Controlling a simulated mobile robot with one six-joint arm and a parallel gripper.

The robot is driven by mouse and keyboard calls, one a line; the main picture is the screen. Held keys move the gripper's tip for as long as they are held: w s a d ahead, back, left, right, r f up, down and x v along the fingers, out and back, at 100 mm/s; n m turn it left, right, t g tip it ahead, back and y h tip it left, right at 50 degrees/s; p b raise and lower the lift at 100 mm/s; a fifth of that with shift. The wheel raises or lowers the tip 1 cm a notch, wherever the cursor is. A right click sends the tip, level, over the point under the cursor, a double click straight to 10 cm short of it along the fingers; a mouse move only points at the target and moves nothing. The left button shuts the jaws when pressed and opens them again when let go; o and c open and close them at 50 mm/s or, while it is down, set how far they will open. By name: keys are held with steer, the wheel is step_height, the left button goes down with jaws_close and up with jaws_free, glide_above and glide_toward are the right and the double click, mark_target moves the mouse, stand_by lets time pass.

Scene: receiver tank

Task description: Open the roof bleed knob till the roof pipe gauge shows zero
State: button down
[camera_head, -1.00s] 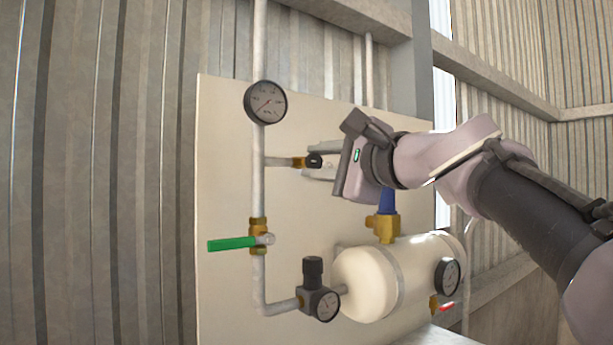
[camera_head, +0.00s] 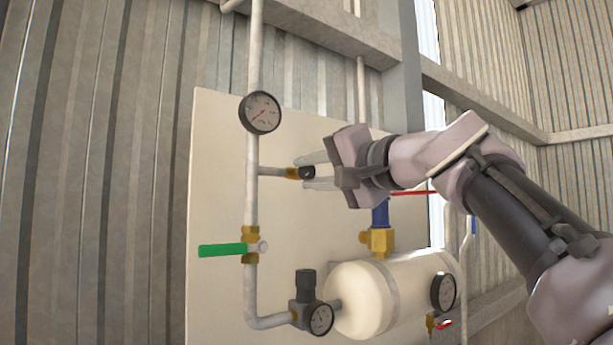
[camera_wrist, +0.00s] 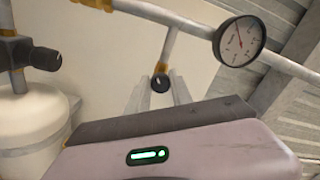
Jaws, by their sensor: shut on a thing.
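The roof bleed knob (camera_head: 307,173) is a small black knob on a brass fitting, on a short branch off the vertical roof pipe (camera_head: 253,205). It also shows in the wrist view (camera_wrist: 160,84). My gripper (camera_head: 309,172) is shut on the knob, with one finger on each side of it. The fingers also show in the wrist view (camera_wrist: 159,88). The roof pipe gauge (camera_head: 260,112) is a round black-rimmed dial on the pipe above the branch. Its needle points to the lower left in the head view. The gauge also shows in the wrist view (camera_wrist: 239,41), but its numbers are too small to read.
A green-handled valve (camera_head: 222,250) sits on the pipe below the branch. A black regulator with a small gauge (camera_head: 320,319) is at the lower pipe. A cream tank (camera_head: 358,298) with a brass and blue fitting (camera_head: 378,242) stands below my arm. A pale panel (camera_head: 215,160) is behind.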

steer(key=shift+n, duration=0.4)
steer(key=c, duration=1.1)
jaws_free()
steer(key=shift+c, duration=0.2)
